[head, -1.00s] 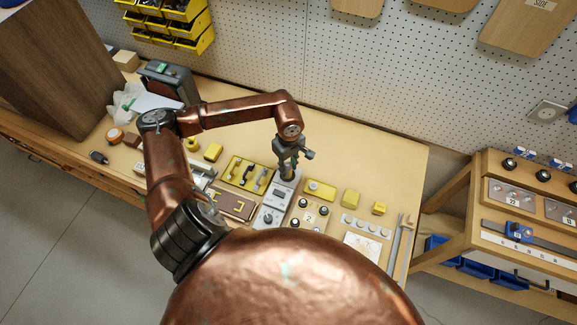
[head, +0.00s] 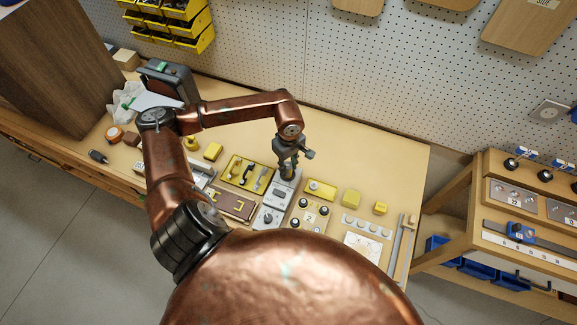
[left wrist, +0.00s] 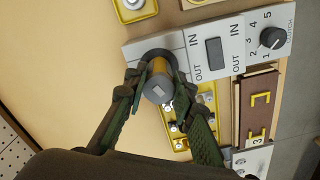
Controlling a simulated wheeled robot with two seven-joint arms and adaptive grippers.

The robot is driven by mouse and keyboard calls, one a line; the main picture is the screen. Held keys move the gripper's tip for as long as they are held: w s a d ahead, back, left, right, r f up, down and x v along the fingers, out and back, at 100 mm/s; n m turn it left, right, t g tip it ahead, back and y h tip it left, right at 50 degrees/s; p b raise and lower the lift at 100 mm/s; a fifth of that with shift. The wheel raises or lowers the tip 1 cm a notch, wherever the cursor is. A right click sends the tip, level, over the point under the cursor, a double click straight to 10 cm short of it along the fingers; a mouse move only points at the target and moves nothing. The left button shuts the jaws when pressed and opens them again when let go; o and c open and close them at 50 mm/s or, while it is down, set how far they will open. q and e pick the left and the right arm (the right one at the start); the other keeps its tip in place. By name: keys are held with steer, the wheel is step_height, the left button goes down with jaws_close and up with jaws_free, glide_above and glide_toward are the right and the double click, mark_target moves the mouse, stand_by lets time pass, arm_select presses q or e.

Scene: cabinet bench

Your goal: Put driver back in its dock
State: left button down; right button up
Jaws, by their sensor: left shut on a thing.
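My left gripper (head: 287,174) points down over the far end of the grey panel (head: 271,208) on the bench. In the left wrist view the left gripper (left wrist: 161,92) is shut on the driver (left wrist: 158,78), a stubby cylinder with an orange body and a grey end cap facing the camera. The driver's far end meets a dark round dock (left wrist: 157,55) in the grey panel, which is marked IN and OUT. I cannot tell how deep the driver sits in it. In the head view the gripper hides the driver. My right gripper is not in view.
A yellow tray (head: 232,183) of small parts lies left of the panel, and a brown board (head: 231,207) in front of it. The bench behind is clear.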

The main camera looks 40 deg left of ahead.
arm_select(q)
steer(key=c, duration=1.5)
jaws_free()
steer(key=shift+c, duration=0.2)
steer(key=shift+o, duration=1.2)
steer(key=shift+r+p, duration=1.4)
steer(key=shift+r, duration=2.15)
steer(key=shift+f, duration=0.1)
